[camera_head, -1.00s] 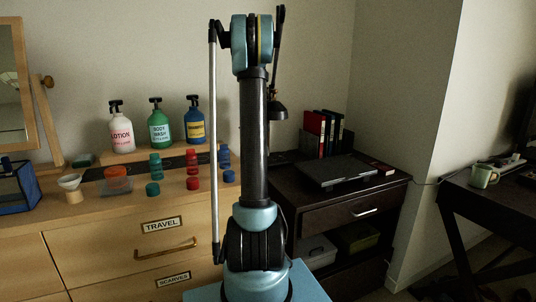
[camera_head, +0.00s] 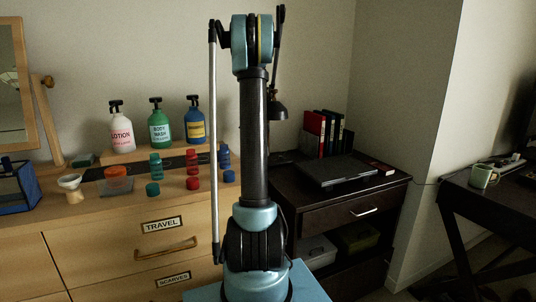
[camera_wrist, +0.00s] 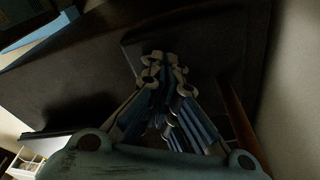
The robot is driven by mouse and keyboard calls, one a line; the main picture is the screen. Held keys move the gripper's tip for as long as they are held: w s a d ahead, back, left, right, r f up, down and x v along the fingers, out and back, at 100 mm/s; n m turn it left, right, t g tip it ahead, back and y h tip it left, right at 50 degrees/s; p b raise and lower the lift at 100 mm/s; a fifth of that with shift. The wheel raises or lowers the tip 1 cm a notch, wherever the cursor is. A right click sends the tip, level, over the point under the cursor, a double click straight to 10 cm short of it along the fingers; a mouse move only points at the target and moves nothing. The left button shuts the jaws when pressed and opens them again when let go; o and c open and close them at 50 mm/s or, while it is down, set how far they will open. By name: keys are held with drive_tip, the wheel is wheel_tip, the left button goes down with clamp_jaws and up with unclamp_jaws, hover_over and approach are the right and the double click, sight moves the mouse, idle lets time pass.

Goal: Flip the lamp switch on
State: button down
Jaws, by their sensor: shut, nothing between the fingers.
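The dark desk lamp (camera_head: 277,111) stands at the back of the dark desk in the head view, partly hidden behind my upright arm. Its shade shows just right of the arm; its base and switch are hidden. My gripper (camera_wrist: 163,62) shows in the wrist view with its fingers together and nothing between them. It is over or close to a dark surface, with a grey flat patch beyond the fingertips. I cannot tell how far it is from the switch.
The dark desk (camera_head: 350,194) holds a closed laptop (camera_head: 336,171) and upright binders (camera_head: 325,134). At left, a wooden dresser (camera_head: 110,245) carries pump bottles (camera_head: 160,128) and small coloured containers. A second dark table (camera_head: 480,200) with a green mug (camera_head: 482,176) stands at right.

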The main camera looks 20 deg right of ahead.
drive_tip(key=shift+f, duration=0.95)
idle(0.9)
drive_tip(key=shift+r, duration=3.55)
drive_tip(key=shift+s, duration=0.1)
